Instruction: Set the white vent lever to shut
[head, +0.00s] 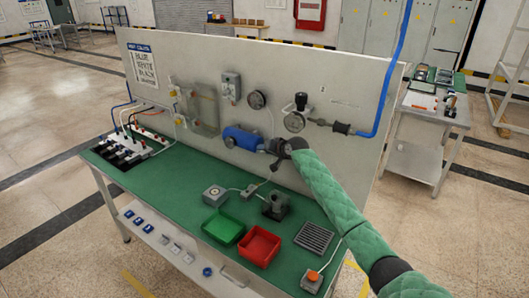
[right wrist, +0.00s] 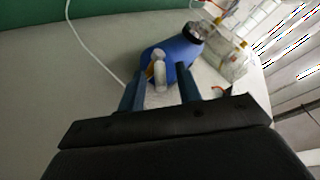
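A pale, whitish lever-like part (right wrist: 159,72) stands in front of the blue tank (right wrist: 178,52) in the right wrist view; a yellowish piece shows beside it. I take it for the white vent lever, but its setting cannot be read. My right gripper (right wrist: 160,84) is open, with one finger on each side of this part; contact cannot be told. In the head view the blue tank (head: 243,138) lies against the panel, and my right gripper (head: 275,153) is at its right end, hiding what is there. My left gripper is not in view.
The upright grey panel (head: 350,85) carries gauges, a black-knobbed valve (head: 300,101) and a blue hose (head: 397,60). On the green bench top stand a green tray (head: 224,228), a red tray (head: 260,246) and a white connection block (head: 145,140) at the left.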

